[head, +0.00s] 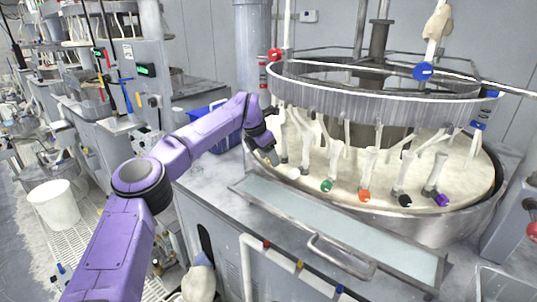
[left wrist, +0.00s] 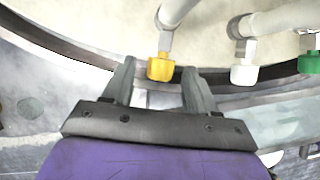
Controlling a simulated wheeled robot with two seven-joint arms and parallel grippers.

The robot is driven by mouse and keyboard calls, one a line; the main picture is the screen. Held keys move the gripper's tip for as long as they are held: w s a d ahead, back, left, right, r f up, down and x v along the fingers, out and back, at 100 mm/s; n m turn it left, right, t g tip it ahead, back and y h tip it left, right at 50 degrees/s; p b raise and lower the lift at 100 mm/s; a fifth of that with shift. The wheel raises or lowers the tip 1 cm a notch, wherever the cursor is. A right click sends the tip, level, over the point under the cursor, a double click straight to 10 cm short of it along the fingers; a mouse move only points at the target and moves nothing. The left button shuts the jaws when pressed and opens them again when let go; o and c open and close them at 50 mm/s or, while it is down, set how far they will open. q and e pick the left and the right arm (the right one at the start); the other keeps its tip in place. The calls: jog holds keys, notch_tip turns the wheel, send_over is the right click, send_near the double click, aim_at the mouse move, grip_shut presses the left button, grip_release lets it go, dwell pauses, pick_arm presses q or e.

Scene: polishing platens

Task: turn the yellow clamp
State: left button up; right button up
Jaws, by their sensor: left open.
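The yellow clamp (left wrist: 161,67) is a knob at the lower end of a pale hose, near the platen's rim. In the left wrist view it sits between the tips of my left gripper (left wrist: 158,85), with a gap on each side. The fingers are open and hold nothing. In the head view my left gripper (head: 270,157) reaches the left edge of the round platen, and the yellow clamp is hidden behind it. My right gripper is not in view.
A white clamp (left wrist: 244,75) is just right of the yellow one, then a green clamp (head: 326,186), an orange one (head: 365,195), a black one (head: 405,200) and a purple one (head: 441,200). A metal ring (head: 350,92) hangs above the platen (head: 455,170).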

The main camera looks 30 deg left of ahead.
pick_arm(q)
jog(key=shift+w+f, duration=0.3)
jog(key=shift+f, duration=0.05)
jog(key=shift+s+r, duration=0.2)
jog(key=shift+s, duration=0.25)
jog(key=c, duration=1.1)
jog(key=shift+o, duration=0.2)
jog(key=shift+s+d+f+m+t+y+b, duration=0.1)
jog(key=shift+d+m+t+y+b, duration=0.4)
jog(key=shift+y+b, duration=1.25)
jog(key=shift+s+a+f+m+t+y+b, duration=0.15)
jog(key=shift+t+y+b, duration=0.7)
jog(key=shift+b, duration=1.7)
jog(key=shift+w+d+f+m+t+y+b, duration=0.1)
jog(key=shift+d+m+t+y+b, duration=0.35)
jog(key=shift+y+b, duration=1.35)
jog(key=shift+a+h+b, duration=0.15)
jog(key=shift+h+b, duration=0.15)
jog(key=shift+b, duration=0.05)
jog(key=o, duration=1.1)
jog(key=shift+c, duration=0.2)
